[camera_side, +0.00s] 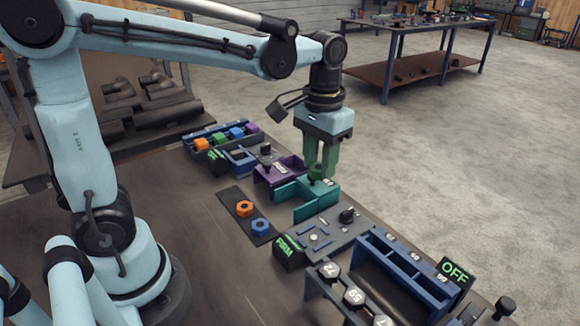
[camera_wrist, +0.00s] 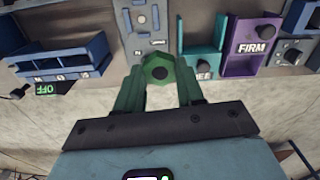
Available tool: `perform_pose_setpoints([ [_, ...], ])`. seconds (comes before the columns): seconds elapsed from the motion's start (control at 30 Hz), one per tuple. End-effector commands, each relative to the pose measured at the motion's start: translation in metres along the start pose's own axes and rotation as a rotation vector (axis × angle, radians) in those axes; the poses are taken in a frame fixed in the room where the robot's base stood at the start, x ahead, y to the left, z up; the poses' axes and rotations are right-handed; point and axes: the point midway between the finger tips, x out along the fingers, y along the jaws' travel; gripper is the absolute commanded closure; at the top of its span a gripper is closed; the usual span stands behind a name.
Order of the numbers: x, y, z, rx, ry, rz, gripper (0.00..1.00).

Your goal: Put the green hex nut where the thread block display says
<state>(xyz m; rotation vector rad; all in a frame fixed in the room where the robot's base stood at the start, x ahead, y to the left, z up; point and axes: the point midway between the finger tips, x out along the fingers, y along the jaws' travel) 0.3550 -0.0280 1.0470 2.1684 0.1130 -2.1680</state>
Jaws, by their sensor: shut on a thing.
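My gripper (camera_side: 318,172) is shut on the green hex nut, its green fingers on either side of it. The nut (camera_wrist: 157,69) shows between the fingertips in the wrist view, with a dark hole in its middle. In the side view the nut (camera_side: 316,171) is above the teal block (camera_side: 303,203); I cannot tell whether they touch. A display reading FIRM (camera_side: 288,249) is beside a grey plate (camera_side: 325,232). I cannot tell which is the thread block's display.
An orange nut (camera_side: 244,208) and a blue nut (camera_side: 260,227) lie on a dark strip. A blue rack (camera_side: 408,262) with an OFF display (camera_side: 455,270) stands in front. Knobs stick up nearby.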

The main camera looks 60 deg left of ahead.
Motion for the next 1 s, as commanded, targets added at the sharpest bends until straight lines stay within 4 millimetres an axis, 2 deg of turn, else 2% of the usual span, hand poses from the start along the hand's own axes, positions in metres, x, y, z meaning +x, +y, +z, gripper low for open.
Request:
perform_pose_setpoints([
  [0.17,-0.002,-0.038,-0.033,-0.115,0.0,-0.001,0.88],
  [0.4,0.0,-0.111,-0.074,-0.295,0.0,-0.001,0.88],
  [0.7,0.005,-0.175,-0.093,-0.431,0.0,-0.002,0.88],
  [1.0,0.046,-0.17,-0.093,-0.421,0.0,-0.002,0.88],
])
